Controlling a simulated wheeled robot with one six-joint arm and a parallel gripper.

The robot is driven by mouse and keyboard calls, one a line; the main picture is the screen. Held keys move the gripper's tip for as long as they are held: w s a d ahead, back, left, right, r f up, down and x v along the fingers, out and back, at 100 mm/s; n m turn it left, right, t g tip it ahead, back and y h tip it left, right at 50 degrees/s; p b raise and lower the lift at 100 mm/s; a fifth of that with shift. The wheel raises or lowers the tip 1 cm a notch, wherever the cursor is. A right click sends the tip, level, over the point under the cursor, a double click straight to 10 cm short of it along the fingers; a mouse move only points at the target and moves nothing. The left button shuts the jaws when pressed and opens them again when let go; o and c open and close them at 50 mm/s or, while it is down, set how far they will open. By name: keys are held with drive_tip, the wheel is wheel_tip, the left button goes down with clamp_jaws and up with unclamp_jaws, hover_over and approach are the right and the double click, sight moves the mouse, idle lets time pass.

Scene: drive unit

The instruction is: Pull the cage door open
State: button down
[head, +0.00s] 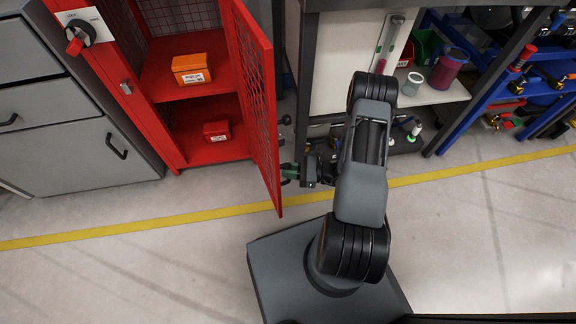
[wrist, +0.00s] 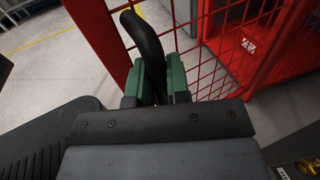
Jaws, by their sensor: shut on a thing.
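The red cage door (head: 262,110) stands open, swung out from the right side of the red cage (head: 150,105), with the shelves inside exposed. Its red mesh and frame also show in the wrist view (wrist: 108,48). My gripper (head: 289,173) is at the outer face of the door, low near its free edge. In the wrist view its green fingers (wrist: 154,82) are closed around the black door handle (wrist: 148,42). The handle's lower end is hidden between the fingers. In the head view the handle is mostly hidden.
An orange box (head: 192,69) and a red box (head: 216,131) sit on the cage shelves. Grey drawers (head: 70,140) stand left of the cage. A workbench with shelves (head: 440,92) is to the right. Floor in front, across the yellow line (head: 130,229), is clear left of my base.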

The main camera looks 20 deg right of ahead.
drive_tip(key=shift+d, duration=0.1)
drive_tip(key=c, duration=1.1)
unclamp_jaws()
drive_tip(key=p+v, duration=0.2)
drive_tip(key=v, duration=1.1)
drive_tip(key=shift+s+d+p, duration=0.2)
drive_tip(key=shift+d+p, duration=0.1)
drive_tip(key=shift+d, duration=0.05)
drive_tip(key=shift+r, duration=0.15)
drive_tip(key=a+r+n+g+h+p, duration=0.1)
drive_tip(key=a+r+n+h+p, duration=0.3)
drive_tip(key=r, duration=1.6)
drive_tip(key=s+a+r+n+g+h+p, duration=0.1)
drive_tip(key=a+r+n+h+p, duration=0.3)
drive_tip(key=r+n+h+p, duration=0.3)
drive_tip(key=s+a+r+n+g+h+p, duration=0.1)
drive_tip(key=a+r+n+h+p, duration=0.3)
drive_tip(key=r+n+p, duration=0.8)
wheel_tip(320, 180, up, 21)
drive_tip(key=g+h+p, duration=0.1)
drive_tip(key=p, duration=0.7)
drive_tip(key=shift+s+a+r, duration=0.2)
drive_tip(key=shift+s+a, duration=0.05)
